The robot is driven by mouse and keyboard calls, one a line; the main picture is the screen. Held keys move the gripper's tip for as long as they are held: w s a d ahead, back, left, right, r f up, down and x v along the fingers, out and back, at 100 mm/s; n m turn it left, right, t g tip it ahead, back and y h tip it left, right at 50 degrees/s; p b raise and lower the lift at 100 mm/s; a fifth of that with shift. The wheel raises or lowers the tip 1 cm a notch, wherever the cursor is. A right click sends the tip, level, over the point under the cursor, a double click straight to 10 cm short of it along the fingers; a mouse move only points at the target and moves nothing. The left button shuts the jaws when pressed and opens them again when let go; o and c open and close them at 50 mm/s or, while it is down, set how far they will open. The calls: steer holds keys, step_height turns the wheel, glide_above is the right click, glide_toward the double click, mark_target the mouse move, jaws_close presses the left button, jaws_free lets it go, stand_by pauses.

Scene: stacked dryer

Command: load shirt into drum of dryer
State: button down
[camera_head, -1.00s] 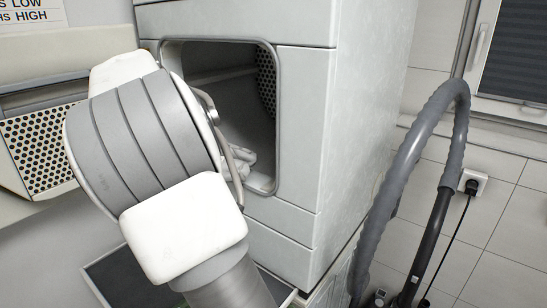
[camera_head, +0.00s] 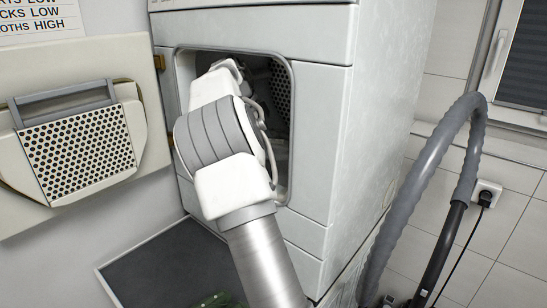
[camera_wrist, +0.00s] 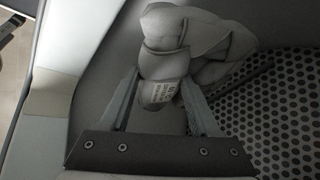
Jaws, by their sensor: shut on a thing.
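The dryer (camera_head: 375,130) stands in the middle of the head view with its opening (camera_head: 291,150) uncovered. Its door (camera_head: 150,130) hangs open at the left. My arm reaches into the opening and hides my gripper there. In the wrist view, my gripper (camera_wrist: 160,84) is shut on the shirt (camera_wrist: 180,38), a bunched pale grey cloth with a printed label between the fingers. The shirt is held inside the dryer's drum, beside a dark perforated wall (camera_wrist: 275,105). It is hard to tell whether the shirt touches the drum.
The opening's rim (camera_head: 287,185) runs close to the right side of my arm. A thick grey hose (camera_head: 425,155) loops at the right of the dryer. A dark mat or tray (camera_head: 170,265) lies below the door. A wall socket (camera_head: 487,193) is at the far right.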

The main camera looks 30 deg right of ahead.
steer(key=shift+w+d+r, duration=0.1)
steer(key=shift+w+d, duration=0.05)
steer(key=shift+d, duration=0.35)
steer(key=shift+w+d+r, duration=0.1)
steer(key=shift+w+d, duration=0.05)
steer(key=shift+d, duration=0.35)
step_height(320, 180, down, 3)
steer(key=shift+r, duration=0.15)
step_height(320, 180, down, 4)
steer(key=shift+f, duration=0.1)
steer(key=shift+w+d+f, duration=0.15)
steer(key=shift+d+f, duration=0.05)
steer(key=shift+f, duration=0.05)
steer(key=shift+f+b, duration=0.45)
steer(key=shift+f, duration=0.15)
steer(key=shift+c, duration=0.5)
jaws_free()
